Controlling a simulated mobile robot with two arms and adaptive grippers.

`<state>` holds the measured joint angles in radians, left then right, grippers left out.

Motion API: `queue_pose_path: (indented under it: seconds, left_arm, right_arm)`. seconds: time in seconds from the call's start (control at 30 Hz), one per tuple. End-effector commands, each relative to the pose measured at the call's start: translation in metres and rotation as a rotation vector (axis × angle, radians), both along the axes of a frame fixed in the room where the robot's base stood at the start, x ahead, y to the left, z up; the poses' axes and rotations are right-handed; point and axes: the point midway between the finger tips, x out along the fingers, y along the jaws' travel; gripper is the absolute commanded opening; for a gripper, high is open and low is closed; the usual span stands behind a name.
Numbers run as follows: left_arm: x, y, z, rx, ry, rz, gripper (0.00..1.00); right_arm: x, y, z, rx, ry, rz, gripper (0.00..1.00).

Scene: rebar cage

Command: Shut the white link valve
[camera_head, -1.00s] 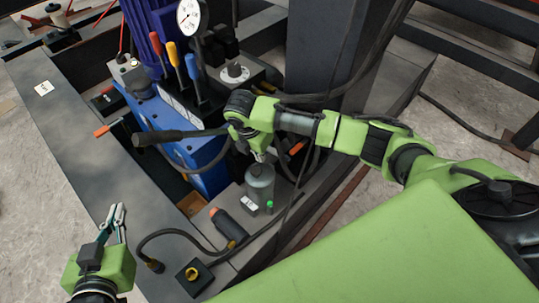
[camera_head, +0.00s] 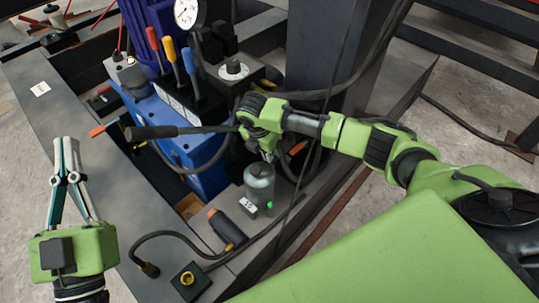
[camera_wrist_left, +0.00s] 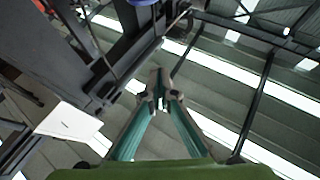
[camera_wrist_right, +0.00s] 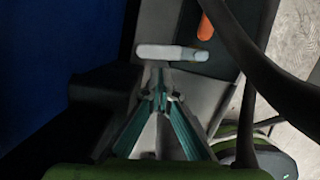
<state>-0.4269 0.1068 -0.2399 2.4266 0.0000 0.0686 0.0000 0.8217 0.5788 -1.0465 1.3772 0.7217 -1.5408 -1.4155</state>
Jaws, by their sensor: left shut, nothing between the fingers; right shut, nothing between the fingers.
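A small white handle (camera_wrist_right: 170,52), which looks like the white link valve, lies crosswise just beyond the fingertips of my right gripper (camera_wrist_right: 162,90) in the right wrist view. The fingers are shut and empty, and I cannot tell whether they touch it. In the head view the right gripper (camera_head: 271,158) points down above the grey bottle beside the blue pump unit; its arm hides the white handle there. My left gripper (camera_head: 66,145) is shut and empty, raised over the left side of the dark frame. It also shows in the left wrist view (camera_wrist_left: 160,85).
The blue pump unit (camera_head: 205,178) carries red, yellow and blue levers and a gauge (camera_head: 187,12). A long black-handled bar (camera_head: 152,132) sticks out left of my right wrist. An orange handle (camera_wrist_right: 205,28) lies beyond the white one. A grey bottle (camera_head: 259,182) and hoses stand close below.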

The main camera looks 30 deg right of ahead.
Motion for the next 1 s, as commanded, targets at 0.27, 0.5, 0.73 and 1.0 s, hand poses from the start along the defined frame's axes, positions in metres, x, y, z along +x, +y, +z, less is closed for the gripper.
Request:
queue_pose_path:
  seconds: [0.27, 0.5, 0.73, 1.0]
  left_arm:
    - [-0.01, 0.001, 0.016, -0.024, -0.085, -0.005, 0.0]
    - [-0.01, 0.001, 0.017, -0.025, -0.088, -0.005, 0.0]
    - [-0.005, 0.0, 0.01, -0.013, -0.044, -0.003, 0.0]
    - [0.016, 0.002, -0.039, 0.057, 0.205, 0.013, 0.0]
  right_arm:
    - [0.004, -0.008, 0.0, 0.001, 0.0, -0.001, 0.0]
    - [0.004, -0.008, 0.0, 0.001, 0.0, 0.0, 0.0]
    - [0.005, -0.009, 0.001, 0.001, 0.0, -0.009, 0.0]
    - [0.009, -0.014, 0.003, 0.0, 0.001, -0.059, 0.0]
